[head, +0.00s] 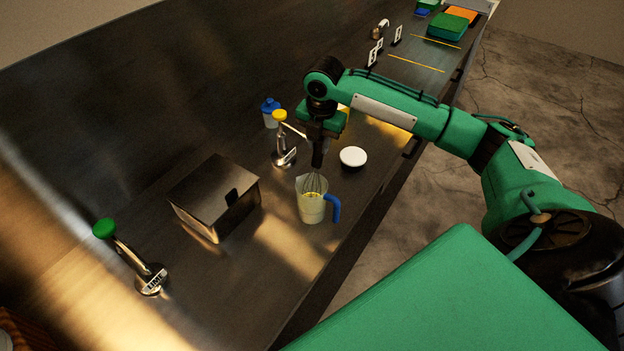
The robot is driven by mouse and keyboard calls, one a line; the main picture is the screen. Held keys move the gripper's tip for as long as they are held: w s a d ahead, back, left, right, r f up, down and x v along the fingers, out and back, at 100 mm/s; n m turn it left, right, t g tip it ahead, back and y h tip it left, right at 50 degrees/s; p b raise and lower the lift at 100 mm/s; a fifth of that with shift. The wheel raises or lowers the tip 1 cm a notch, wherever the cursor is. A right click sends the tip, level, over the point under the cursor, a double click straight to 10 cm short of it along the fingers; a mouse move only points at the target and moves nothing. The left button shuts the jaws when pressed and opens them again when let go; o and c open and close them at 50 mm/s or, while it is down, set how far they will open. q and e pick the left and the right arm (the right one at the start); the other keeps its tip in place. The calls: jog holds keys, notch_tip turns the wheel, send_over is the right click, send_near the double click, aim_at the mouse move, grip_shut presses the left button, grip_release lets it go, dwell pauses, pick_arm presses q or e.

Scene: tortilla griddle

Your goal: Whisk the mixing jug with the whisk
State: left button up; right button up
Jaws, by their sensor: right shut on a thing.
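The mixing jug (312,210) stands upright on the metal counter. It is clear, with a blue handle on its right side and something yellowish inside. The whisk (314,183) has a dark handle and a wire head, and points down with its wires inside the jug's mouth. My right gripper (319,140) is above the jug, shut on the whisk's handle. The whisk's lower end is seen only through the jug wall, so whether it touches the bottom cannot be told. My left gripper is not in view.
A metal box (215,195) stands left of the jug. A yellow-topped dispenser (282,140) and a white round bowl (353,157) stand behind it. A blue-capped bottle (270,112) is farther back. A green-topped dispenser (130,255) is at front left. The counter in front is clear.

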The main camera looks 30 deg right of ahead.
jog(key=shift+s+r, duration=0.2)
jog(key=shift+r, duration=1.8)
jog(key=shift+s+r, duration=0.2)
jog(key=shift+r, duration=1.75)
notch_tip(320, 180, up, 5)
jog(key=shift+f, duration=0.1)
